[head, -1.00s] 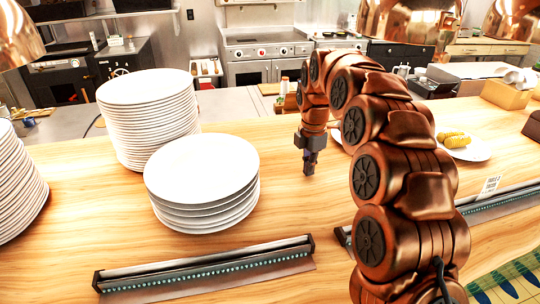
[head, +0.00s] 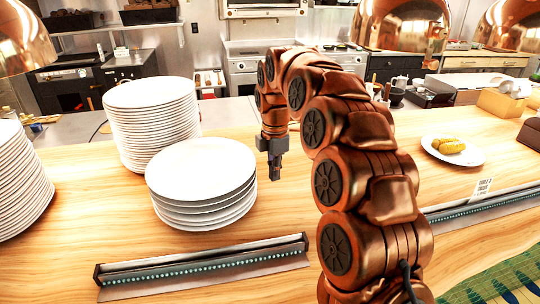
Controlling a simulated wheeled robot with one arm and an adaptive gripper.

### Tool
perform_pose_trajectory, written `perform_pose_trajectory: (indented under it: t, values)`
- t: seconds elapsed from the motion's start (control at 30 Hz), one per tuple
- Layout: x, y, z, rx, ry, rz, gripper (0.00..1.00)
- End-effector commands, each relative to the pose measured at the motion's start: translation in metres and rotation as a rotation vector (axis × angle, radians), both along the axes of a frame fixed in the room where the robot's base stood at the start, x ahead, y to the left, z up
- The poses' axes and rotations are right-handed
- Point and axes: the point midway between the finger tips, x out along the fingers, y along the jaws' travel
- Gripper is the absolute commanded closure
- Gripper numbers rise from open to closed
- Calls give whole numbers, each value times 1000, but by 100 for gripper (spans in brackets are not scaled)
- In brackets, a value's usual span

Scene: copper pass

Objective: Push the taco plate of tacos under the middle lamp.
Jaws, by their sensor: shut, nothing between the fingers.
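The taco plate (head: 431,149) is a white round plate on the wooden counter at the right, with yellow tacos (head: 449,146) on it. The middle copper lamp (head: 405,25) hangs at the top, right of centre, its upper part cut off by the frame. My gripper (head: 275,174) points down over the counter, shut and empty, just right of the short plate stack. It is well left of the taco plate and apart from it. My arm stands between them and hides part of the counter.
A short stack of white plates (head: 201,175) is close left of my gripper. A taller stack (head: 152,115) stands behind it, another (head: 16,185) at the left edge. Other copper lamps hang at the left (head: 22,40) and right (head: 512,27). A ticket rail (head: 205,264) lies in front.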

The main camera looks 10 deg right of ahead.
Motion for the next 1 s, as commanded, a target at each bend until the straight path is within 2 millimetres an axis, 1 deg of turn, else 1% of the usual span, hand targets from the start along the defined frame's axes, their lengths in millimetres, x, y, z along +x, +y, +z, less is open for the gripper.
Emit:
perform_pose_trajectory:
  t: [0.3, 0.5, 0.7, 1.0]
  values:
    - [2, 1, 34, -1, -5, 2, 100]
    - [1, 1, 51, 1, -6, 2, 100]
    - [0, 1, 58, 0, -2, 2, 100]
    - [0, 1, 59, 0, -1, 2, 100]
